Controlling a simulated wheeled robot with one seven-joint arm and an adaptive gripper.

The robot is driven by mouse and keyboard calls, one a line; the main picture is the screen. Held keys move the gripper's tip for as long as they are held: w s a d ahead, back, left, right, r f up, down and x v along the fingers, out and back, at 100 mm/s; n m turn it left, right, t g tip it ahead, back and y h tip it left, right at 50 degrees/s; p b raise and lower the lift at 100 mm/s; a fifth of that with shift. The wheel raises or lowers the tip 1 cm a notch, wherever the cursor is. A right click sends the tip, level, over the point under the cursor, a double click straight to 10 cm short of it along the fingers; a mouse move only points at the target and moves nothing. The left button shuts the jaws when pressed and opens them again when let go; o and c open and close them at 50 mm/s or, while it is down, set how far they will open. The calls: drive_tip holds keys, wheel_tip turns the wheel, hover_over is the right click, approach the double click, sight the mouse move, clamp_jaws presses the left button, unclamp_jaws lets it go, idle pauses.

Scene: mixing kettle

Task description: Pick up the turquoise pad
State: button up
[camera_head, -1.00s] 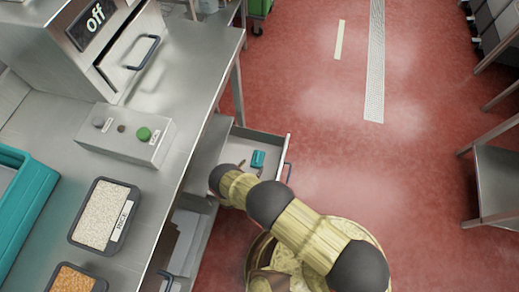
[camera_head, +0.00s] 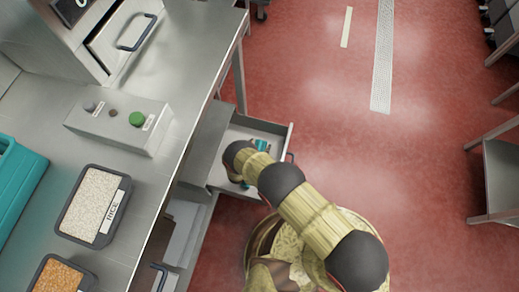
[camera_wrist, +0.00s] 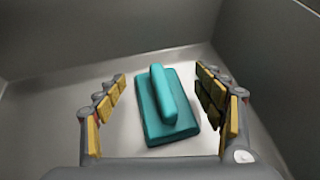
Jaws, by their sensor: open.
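The turquoise pad (camera_wrist: 166,105) lies flat on the bottom of an open metal drawer (camera_wrist: 120,140), with a raised ridge handle along its top. In the wrist view it sits between the spread fingers of my gripper (camera_wrist: 162,110), which is open and empty. The fingers are on either side of the pad, the right one closer to it. In the head view only a small part of the pad (camera_head: 261,145) shows past my arm, inside the pulled-out drawer (camera_head: 270,127). My gripper is mostly hidden there behind my arm.
The drawer walls (camera_wrist: 255,90) rise close around my gripper. A steel counter (camera_head: 150,178) above and left of the drawer holds a button box (camera_head: 112,124), a rice tray (camera_head: 93,205), an orange-filled tray (camera_head: 65,275) and a turquoise bin (camera_head: 22,190).

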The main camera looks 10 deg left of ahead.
drive_tip(key=shift+c, duration=0.4)
drive_tip(key=shift+s, duration=0.1)
drive_tip(key=c, duration=1.5)
drive_tip(key=shift+c, duration=0.4)
